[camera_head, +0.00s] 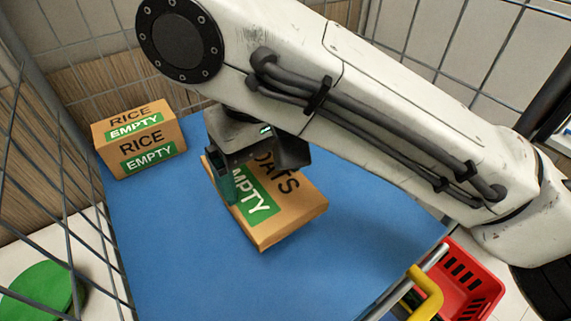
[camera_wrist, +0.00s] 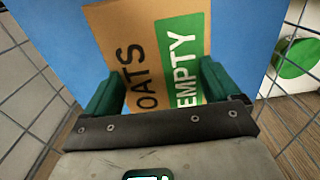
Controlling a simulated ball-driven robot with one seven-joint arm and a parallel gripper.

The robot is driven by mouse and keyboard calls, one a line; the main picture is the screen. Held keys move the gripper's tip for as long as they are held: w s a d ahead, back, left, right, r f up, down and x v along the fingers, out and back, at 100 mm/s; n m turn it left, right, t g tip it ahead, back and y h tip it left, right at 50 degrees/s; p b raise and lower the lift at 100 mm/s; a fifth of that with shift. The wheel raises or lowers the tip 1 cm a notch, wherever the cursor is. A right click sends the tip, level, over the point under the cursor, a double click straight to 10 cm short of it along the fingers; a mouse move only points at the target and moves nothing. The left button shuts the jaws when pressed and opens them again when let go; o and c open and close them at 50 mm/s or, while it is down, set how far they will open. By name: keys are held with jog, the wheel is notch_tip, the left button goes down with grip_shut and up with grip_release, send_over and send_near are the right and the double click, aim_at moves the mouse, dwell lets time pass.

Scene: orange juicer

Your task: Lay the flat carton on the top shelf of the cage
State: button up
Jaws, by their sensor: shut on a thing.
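The carton lies flat over the blue top shelf (camera_head: 185,270) of the cage. I cannot tell whether its underside touches the shelf. Part of the carton is hidden by my gripper and wrist in the head view.
A RICE carton (camera_head: 140,143) marked EMPTY stands at the shelf's back left. Wire mesh (camera_head: 62,205) bounds the left side. A red basket (camera_head: 462,285) and a yellow handle (camera_head: 427,290) are at lower right. A green round thing (camera_head: 45,290) is outside the mesh. The shelf's front is clear.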

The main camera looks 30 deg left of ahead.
aim_at(273, 174)
jog(key=w+f, duration=0.2)
jog(key=w+a+f, duration=0.1)
jog(key=w+f, duration=0.1)
jog(key=f, duration=0.1)
jog(key=shift+w+a+f, duration=0.1)
jog(key=shift+w, duration=0.1)
jog(key=shift+w+a+f+p, duration=0.1)
jog(key=shift+w+f+p, duration=0.15)
jog(key=shift+f, duration=0.75)
jog(key=shift+w+f+p, duration=0.15)
jog(key=shift+f+p, duration=0.1)
jog(key=shift+f, duration=0.75)
jog(key=shift+f, duration=0.15)
jog(key=o, duration=0.8)
notch_tip(273, 174, up, 12)
jog(key=shift+r+b, duration=0.2)
jog(key=shift+b, duration=0.35)
